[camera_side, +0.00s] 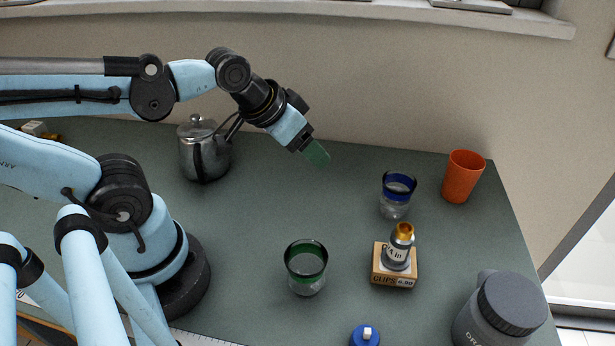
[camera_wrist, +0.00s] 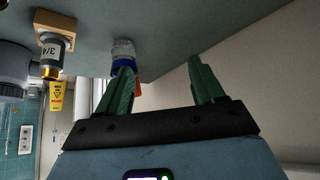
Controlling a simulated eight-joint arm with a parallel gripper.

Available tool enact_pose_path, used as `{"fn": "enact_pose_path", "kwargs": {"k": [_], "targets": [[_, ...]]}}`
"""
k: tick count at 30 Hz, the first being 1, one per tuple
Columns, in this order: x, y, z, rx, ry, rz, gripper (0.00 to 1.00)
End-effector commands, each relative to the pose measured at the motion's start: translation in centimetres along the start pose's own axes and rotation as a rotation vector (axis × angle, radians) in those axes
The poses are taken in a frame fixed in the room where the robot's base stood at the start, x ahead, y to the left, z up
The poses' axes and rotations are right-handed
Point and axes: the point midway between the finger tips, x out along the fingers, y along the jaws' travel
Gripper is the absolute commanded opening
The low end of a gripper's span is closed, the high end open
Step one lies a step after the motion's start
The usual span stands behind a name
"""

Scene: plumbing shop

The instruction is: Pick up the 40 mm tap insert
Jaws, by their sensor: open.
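A grey tap insert with a brass top (camera_side: 401,238) stands upright on a small wooden block labelled CLIPS (camera_side: 394,280), right of centre in the side view. In the wrist view the insert (camera_wrist: 52,55) is at upper left and its marking reads "3/4". I cannot read a 40 mm marking on anything. My gripper (camera_side: 317,153) is open and empty, raised above the back of the bench, well to the left of and behind the insert. Its green fingers (camera_wrist: 160,66) show apart in the wrist view, with nothing between them.
A blue-rimmed glass (camera_side: 396,202) and an orange cup (camera_side: 463,177) stand behind the insert. A green-rimmed glass (camera_side: 306,280) is left of it, a dark grey bottle (camera_side: 500,312) and a blue cap (camera_side: 365,336) in front. A metal pot (camera_side: 204,155) stands back left.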

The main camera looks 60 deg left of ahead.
Motion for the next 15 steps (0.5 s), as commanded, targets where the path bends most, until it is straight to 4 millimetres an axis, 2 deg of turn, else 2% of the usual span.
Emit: {"fn": "enact_pose_path", "kwargs": {"k": [4,11,15], "targets": [[0.0,0.0,0.0,0.0,0.0,0.0,0.71],[0.0,0.1,0.0,0.001,-0.002,0.002,0.71],[0.0,2.0,-0.3,0.028,-0.042,0.038,0.71]]}}
